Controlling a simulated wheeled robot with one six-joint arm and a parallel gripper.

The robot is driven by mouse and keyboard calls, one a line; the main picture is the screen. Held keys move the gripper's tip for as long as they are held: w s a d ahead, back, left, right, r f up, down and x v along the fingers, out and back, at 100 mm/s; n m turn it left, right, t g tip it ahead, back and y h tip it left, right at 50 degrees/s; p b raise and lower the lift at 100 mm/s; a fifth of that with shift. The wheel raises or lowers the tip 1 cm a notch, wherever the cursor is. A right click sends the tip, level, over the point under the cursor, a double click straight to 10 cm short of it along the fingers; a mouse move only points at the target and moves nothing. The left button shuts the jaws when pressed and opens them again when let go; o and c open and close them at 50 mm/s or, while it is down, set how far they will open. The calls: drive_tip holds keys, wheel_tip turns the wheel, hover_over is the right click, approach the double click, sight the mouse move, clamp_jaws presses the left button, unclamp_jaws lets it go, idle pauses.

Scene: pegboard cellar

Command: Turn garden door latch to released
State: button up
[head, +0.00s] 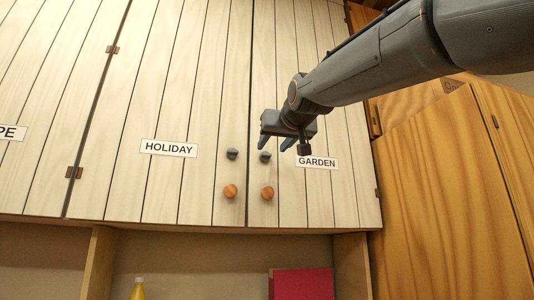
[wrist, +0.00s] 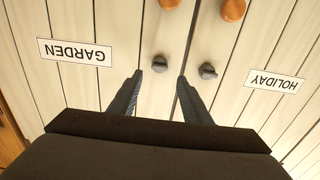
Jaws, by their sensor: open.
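The garden door (head: 318,198) is a pale plank cupboard door with a GARDEN label (head: 317,163). Its latch, a small dark grey knob (head: 265,156), sits near the door's left edge above an orange-brown round knob (head: 267,193). My gripper (head: 274,144) is in front of that latch, open and empty. In the wrist view, which is upside down, the garden latch (wrist: 160,63) shows between and just beyond the two fingertips (wrist: 160,77). I see no contact. Its pointer looks short and its exact angle is hard to tell.
The holiday door (head: 168,185) is close on the left, with its own dark latch (head: 232,154) and orange-brown knob (head: 230,191). The holiday latch (wrist: 207,70) is just outside one finger. Below are a red box (head: 302,284) and a yellow bottle (head: 137,290).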

sight(267, 154)
drive_tip(key=p+x, duration=0.2)
drive_tip(key=x, duration=0.4)
drive_tip(key=shift+w+f, duration=0.15)
drive_tip(key=shift+w, duration=0.2)
drive_tip(key=shift+c, duration=0.2)
drive_tip(key=c, duration=1)
